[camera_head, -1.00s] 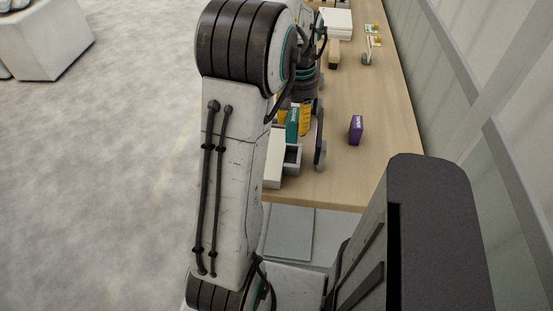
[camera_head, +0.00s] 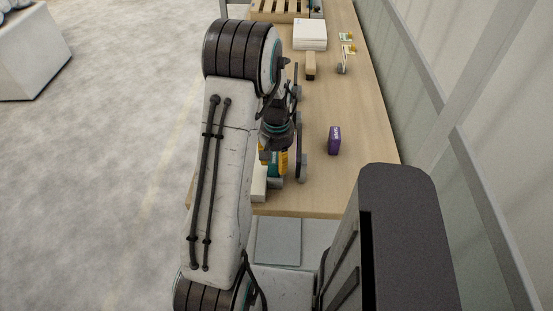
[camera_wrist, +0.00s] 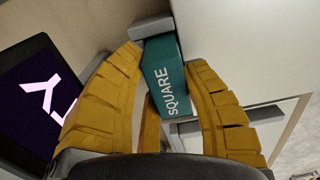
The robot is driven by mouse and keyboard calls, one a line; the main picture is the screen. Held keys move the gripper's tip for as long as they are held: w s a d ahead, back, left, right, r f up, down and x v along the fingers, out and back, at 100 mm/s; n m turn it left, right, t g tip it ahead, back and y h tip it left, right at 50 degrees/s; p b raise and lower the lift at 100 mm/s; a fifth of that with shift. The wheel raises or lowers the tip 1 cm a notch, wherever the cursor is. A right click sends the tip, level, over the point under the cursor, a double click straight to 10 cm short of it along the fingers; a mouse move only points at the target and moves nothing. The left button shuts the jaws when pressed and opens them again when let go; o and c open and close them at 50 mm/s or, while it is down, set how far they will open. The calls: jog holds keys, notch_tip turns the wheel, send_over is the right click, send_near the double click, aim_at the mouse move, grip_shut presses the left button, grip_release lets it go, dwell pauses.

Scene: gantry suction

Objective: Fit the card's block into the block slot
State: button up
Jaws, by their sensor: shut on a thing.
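My gripper (camera_wrist: 168,85) has its yellow fingers shut on a teal block (camera_wrist: 165,62) marked "SQUARE". In the head view the teal block (camera_head: 273,171) is low under my gripper (camera_head: 273,163), at a grey holder (camera_head: 275,183) near the table's front edge. Grey holder parts (camera_wrist: 152,28) show at the block's far end and beside it in the wrist view. The slot opening is largely hidden by the block and fingers, so I cannot tell whether the block is inside. No card is clearly identifiable.
A dark upright screen (camera_wrist: 38,95) with a pale symbol stands close left of the fingers. A white box (camera_wrist: 245,40) is close on the right. A purple box (camera_head: 334,140) stands farther right on the table (camera_head: 350,110), with bare wood around it.

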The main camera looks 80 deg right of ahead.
aim_at(277, 157)
jog(key=shift+f, duration=0.35)
jog(key=shift+f, duration=0.15)
jog(key=o, duration=1.2)
jog(key=shift+r, duration=0.65)
notch_tip(277, 157, up, 9)
jog(key=b, duration=0.4)
jog(key=shift+r, duration=0.1)
jog(key=shift+r+b, duration=0.4)
jog(key=shift+r, duration=0.55)
